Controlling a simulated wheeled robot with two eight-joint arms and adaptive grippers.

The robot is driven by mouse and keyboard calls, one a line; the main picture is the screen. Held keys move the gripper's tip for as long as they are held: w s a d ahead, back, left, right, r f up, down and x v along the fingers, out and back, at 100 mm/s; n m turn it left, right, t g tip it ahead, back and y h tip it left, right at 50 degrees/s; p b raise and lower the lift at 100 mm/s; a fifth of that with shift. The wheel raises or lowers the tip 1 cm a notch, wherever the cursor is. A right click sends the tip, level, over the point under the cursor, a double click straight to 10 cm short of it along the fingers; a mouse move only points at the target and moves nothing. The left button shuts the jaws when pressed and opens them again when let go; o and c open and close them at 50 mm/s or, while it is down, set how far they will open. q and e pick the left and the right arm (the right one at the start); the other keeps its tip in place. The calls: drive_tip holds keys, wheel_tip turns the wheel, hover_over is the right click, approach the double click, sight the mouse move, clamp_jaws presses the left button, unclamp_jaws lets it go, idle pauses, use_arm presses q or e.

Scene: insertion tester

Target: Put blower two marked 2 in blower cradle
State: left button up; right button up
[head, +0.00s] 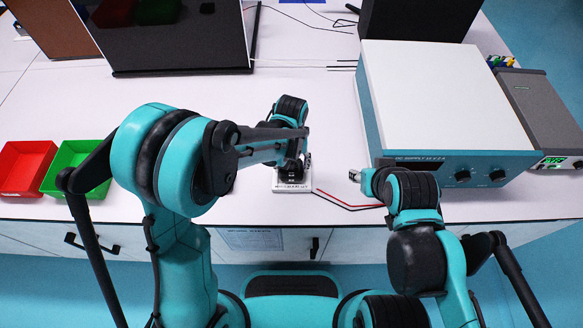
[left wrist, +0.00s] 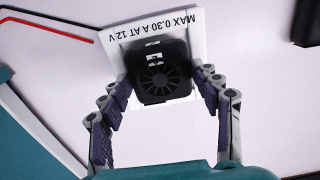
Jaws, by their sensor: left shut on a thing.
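The black blower (left wrist: 160,82) with a round fan grille shows in the left wrist view. A white mark on it is too small to read surely. My left gripper (left wrist: 163,85) is shut on it, with a finger on each side. The blower is over or in the white blower cradle (left wrist: 135,45), printed MAX 0.30 A AT 12 V; whether it is fully seated I cannot tell. In the head view the cradle (head: 292,188) is on the bench below my left gripper (head: 291,165). My right gripper (head: 357,176) is to the right, apart from the cradle; its fingers are unclear.
A large white-and-teal power supply (head: 450,105) stands at the right, beside a grey instrument (head: 540,110). Red and black leads (head: 345,205) lie right of the cradle. Red (head: 24,168) and green (head: 75,165) bins sit at the left. The bench's front edge is close.

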sight(291, 168)
use_arm(q)
drive_tip(key=shift+f, duration=0.35)
drive_tip(key=shift+f, duration=0.15)
drive_tip(key=o, duration=1.3)
drive_tip(key=shift+c, duration=0.2)
drive_tip(key=shift+r, duration=0.45)
wheel_tip(291, 168, up, 12)
drive_tip(key=p, duration=0.4)
drive_tip(key=shift+f, duration=0.15)
